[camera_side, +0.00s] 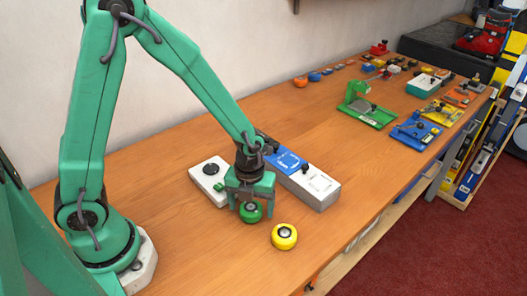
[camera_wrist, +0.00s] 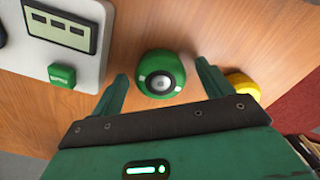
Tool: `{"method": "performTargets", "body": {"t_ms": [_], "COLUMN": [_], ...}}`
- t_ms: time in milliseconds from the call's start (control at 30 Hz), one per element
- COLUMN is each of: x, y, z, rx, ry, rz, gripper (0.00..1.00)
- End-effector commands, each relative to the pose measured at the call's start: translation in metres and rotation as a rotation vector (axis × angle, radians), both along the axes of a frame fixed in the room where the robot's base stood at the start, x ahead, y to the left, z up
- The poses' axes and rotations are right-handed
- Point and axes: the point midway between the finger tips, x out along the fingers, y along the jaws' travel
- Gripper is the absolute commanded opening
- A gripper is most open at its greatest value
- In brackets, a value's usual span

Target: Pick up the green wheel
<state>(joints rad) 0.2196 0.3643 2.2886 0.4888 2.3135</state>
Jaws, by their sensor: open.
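The green wheel (camera_side: 250,212) is a small round piece with a pale metal centre. It rests on the wooden bench, directly below my gripper in the side view. In the wrist view the green wheel (camera_wrist: 161,75) lies between and a little beyond the two fingers. My gripper (camera_wrist: 163,82) is open, with a finger on each side of the wheel and visible gaps. In the side view my gripper (camera_side: 250,200) partly hides the wheel's upper part. I cannot tell exactly how high the fingertips are above the bench.
A yellow wheel (camera_side: 284,236) lies close by at the right, also in the wrist view (camera_wrist: 242,87). A white device (camera_side: 208,179) with a green button stands at the left, and a blue and white box (camera_side: 305,182) behind.

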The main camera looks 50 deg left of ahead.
Motion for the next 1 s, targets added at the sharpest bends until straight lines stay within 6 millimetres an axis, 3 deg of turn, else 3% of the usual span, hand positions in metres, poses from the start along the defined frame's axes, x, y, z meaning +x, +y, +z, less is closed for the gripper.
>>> {"method": "performTargets", "body": {"t_ms": [200, 467, 1000], "x": [0.0001, 0.0, 0.0006], "y": [-0.0001, 0.0, -0.0001], "z": [0.0002, 0.0003, 0.0092], "rx": [0.0, 0.0, 0.0], "ry": [0.0, 0.0, -0.001], "rz": [0.0, 0.0, 0.0], "gripper": [0.79, 0.28, 0.28]}}
